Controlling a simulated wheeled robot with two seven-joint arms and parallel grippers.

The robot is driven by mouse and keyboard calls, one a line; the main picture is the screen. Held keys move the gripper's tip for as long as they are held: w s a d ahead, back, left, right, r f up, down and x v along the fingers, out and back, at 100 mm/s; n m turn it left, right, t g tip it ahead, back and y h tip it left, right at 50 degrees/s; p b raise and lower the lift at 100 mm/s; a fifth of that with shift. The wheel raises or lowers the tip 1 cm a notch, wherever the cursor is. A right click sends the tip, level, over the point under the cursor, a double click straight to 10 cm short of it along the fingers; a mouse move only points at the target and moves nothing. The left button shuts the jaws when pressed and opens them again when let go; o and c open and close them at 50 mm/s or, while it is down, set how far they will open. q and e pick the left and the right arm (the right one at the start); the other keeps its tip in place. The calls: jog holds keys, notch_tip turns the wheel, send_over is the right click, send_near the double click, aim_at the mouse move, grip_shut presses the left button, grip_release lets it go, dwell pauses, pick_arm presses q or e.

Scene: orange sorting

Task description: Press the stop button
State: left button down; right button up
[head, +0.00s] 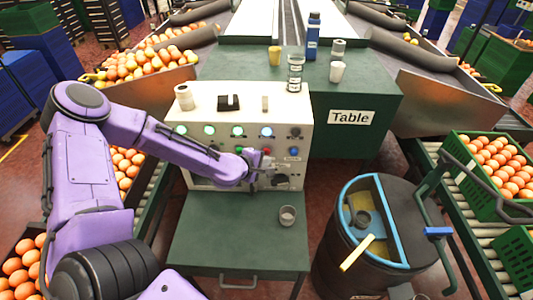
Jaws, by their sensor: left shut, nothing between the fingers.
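A white control box (203,117) stands at the back of a green table. Its front carries a row of lit round lamps, with small buttons below. A red button (267,151) shows just above my left gripper (270,167); whether it is the stop button I cannot tell, as labels are too small to read. The left arm reaches in from the left across the panel. The left gripper is shut and empty, close to the panel front. Whether it touches the panel is unclear, and the gripper hides part of the lower panel. My right gripper is out of view.
A small cup (287,215) stands on the lower green table (230,245). A black bin with a blue rim (399,206) is at the right. Cups and a blue bottle (312,38) stand behind the box. Crates of oranges (487,205) line the sides.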

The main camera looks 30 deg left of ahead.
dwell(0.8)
pick_arm(q)
jog(key=shift+w+a, duration=0.2)
jog(key=shift+w, duration=0.15)
jog(key=shift+w+a, duration=0.3)
jog(key=shift+w, duration=0.15)
dwell(0.9)
jog(key=shift+s, duration=0.1)
jog(key=shift+s+d, duration=0.5)
jog(key=shift+s, duration=0.2)
jog(key=s+d, duration=0.1)
jog(key=s, duration=0.2)
jog(key=s+d+p, duration=0.1)
jog(key=shift+s+d, duration=0.15)
jog(key=shift+d, duration=0.15)
dwell(0.7)
